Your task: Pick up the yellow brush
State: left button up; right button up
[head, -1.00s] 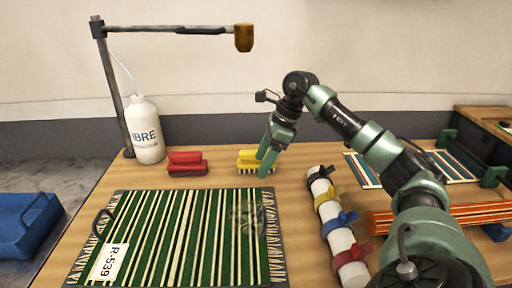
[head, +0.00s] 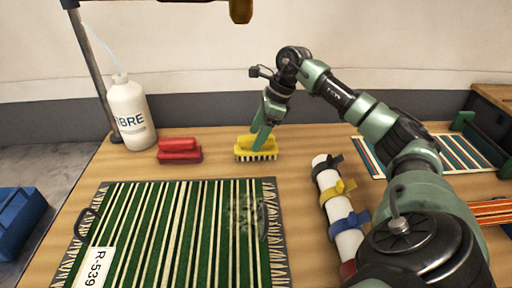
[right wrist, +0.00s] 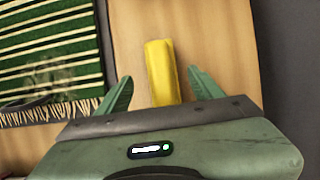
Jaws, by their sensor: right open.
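The yellow brush (head: 246,150) stands on the wooden table behind the striped rug, bristles down, with a yellow handle on top. My right gripper (head: 260,138) is at the brush in the head view, its green fingers covering part of the handle's right side. In the right wrist view the yellow brush (right wrist: 162,72) lies between the two open fingers of the right gripper (right wrist: 160,88), with a gap on each side. The gripper does not hold it. My left gripper is not in view.
A red brush (head: 180,152) stands left of the yellow one. A white bottle (head: 131,112) and a lamp post (head: 88,60) are farther left. The green striped rug (head: 170,235) lies in front, and a white roll with coloured straps (head: 330,182) is at right.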

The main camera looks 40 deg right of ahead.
jog(key=x, duration=0.4)
jog(key=shift+w+d+f+p, duration=0.1)
jog(key=shift+f+p, duration=0.25)
grip_shut()
notch_tip(320, 180, up, 10)
jog(key=shift+r, duration=0.1)
jog(key=c, duration=0.7)
grip_release()
jog(key=c, duration=0.6)
